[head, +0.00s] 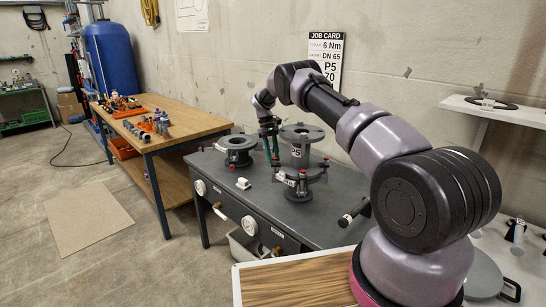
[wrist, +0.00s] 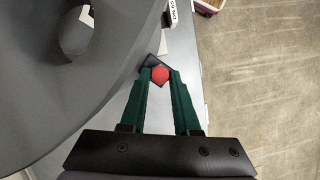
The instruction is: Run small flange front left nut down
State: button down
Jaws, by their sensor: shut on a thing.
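A grey spool piece (head: 301,152) marked P5 stands upright on the dark bench, with round flanges at top and bottom. My gripper (head: 274,157) points down at the spool's left side. In the wrist view its green fingers (wrist: 160,82) are shut on a red-topped nut (wrist: 160,74). The large grey flange (wrist: 45,95) fills the left of that view. The thread under the nut is hidden, so I cannot tell how far down it sits.
A dark flanged fitting (head: 237,146) stands left of the spool on the bench (head: 250,200). A small white block (head: 243,183) lies in front of it. A wooden table (head: 165,125) with parts stands behind left. A job card (head: 326,50) hangs on the wall.

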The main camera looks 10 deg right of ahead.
dwell(0.3)
jog(key=c, duration=0.6)
grip_release()
jog(key=shift+c, duration=0.2)
jog(key=d+v, duration=0.1)
jog(key=v, duration=0.6)
jog(key=shift+a+r, duration=0.25)
jog(key=shift+a, duration=0.3)
